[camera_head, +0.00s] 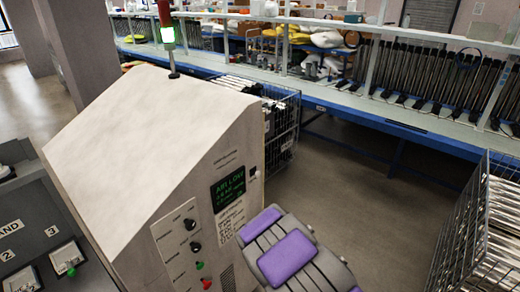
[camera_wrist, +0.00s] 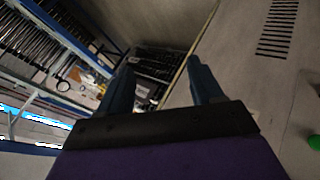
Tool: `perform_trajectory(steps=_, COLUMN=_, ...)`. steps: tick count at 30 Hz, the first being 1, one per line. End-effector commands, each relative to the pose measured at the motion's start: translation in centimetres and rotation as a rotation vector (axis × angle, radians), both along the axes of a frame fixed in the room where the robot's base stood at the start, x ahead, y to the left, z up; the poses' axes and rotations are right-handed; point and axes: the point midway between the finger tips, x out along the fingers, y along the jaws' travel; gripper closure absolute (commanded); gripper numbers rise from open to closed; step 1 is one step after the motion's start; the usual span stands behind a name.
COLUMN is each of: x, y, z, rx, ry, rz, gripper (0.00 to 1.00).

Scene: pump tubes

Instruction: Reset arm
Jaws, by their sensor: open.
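My gripper (camera_wrist: 160,70) shows in the wrist view with its two dark blue fingers apart. Nothing is between them. The grey side of a machine is close on the right of the fingers, with a slotted vent and a green button (camera_wrist: 314,140). In the head view my purple and grey arm is folded low in front of the machine (camera_head: 150,110); my gripper cannot be made out there. The machine's front has a dark display (camera_head: 228,188) with green text, and several knobs and buttons.
A long blue-edged bench (camera_head: 390,120) runs along the back. Open floor (camera_head: 345,190) lies between.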

Motion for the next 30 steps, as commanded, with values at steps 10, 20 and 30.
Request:
perform_trajectory(steps=10, x=-5.1, y=-4.4, z=9.4, rx=0.101, ry=0.151, rz=-0.296, gripper=0.34)
perform_trajectory(steps=20, x=-14.0, y=-4.9, z=16.8, rx=0.236, ry=0.325, rz=-0.512, gripper=0.34)
perform_trajectory(steps=30, x=-25.5, y=-3.0, z=23.2, rx=0.363, ry=0.529, rz=-0.651, gripper=0.34)
